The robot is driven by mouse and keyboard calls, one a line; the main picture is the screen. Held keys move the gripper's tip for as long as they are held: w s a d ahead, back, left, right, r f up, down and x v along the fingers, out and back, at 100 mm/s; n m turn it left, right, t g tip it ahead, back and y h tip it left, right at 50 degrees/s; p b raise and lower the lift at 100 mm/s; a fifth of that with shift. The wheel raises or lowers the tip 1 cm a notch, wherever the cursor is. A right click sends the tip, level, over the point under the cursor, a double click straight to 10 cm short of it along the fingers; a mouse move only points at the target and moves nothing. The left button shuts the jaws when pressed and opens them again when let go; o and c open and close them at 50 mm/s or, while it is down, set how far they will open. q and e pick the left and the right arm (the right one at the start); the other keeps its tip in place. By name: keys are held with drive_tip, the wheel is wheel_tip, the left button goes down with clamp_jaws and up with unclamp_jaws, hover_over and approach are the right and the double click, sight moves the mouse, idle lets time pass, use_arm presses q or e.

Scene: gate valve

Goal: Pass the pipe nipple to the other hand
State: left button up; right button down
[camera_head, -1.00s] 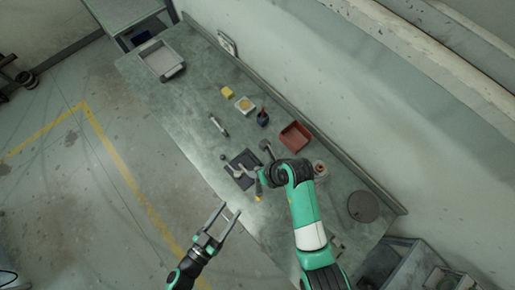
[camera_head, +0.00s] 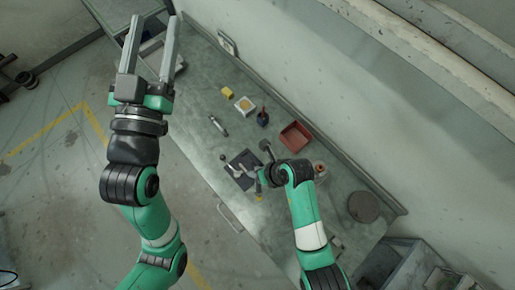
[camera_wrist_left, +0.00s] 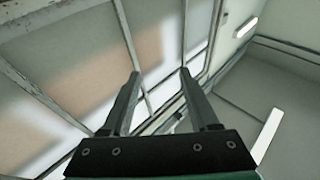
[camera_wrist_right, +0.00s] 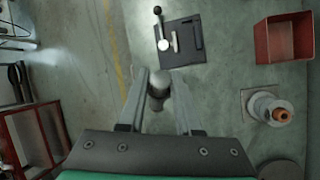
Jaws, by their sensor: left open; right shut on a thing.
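A grey, rounded metal piece, which I take for the pipe nipple (camera_wrist_right: 159,82), sits between the fingers of my right gripper (camera_wrist_right: 157,96), which is shut on it. The right wrist view sees it nearly end-on, so its length is hard to judge. In the head view my right gripper (camera_head: 262,179) is small and partly hidden by its own wrist beside the dark mat. My left gripper (camera_head: 152,45) is open and empty, raised high at the upper left of the head view, far from my right gripper. Its spread fingers also show in the left wrist view (camera_wrist_left: 160,100).
The workbench holds a dark mat (camera_wrist_right: 196,48) with small parts, a red bin (camera_head: 296,136), a yellow block (camera_head: 227,91), a dark bottle (camera_head: 262,117), a grey cylinder (camera_head: 218,125) and a round dark disc (camera_head: 364,207). A grey tray is partly behind my left gripper.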

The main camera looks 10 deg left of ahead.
use_arm(q)
drive_tip(key=s+d+r+t+h, duration=0.1)
drive_tip(key=s+r+t, duration=0.2)
drive_tip(key=r, duration=0.8)
drive_tip(key=s+d+r+t+h, duration=0.1)
drive_tip(key=s+r+t, duration=0.2)
drive_tip(key=r, duration=0.9)
drive_tip(key=s, duration=0.3)
drive_tip(key=shift+s+m+h, duration=0.3)
drive_tip(key=shift+m+h, duration=0.1)
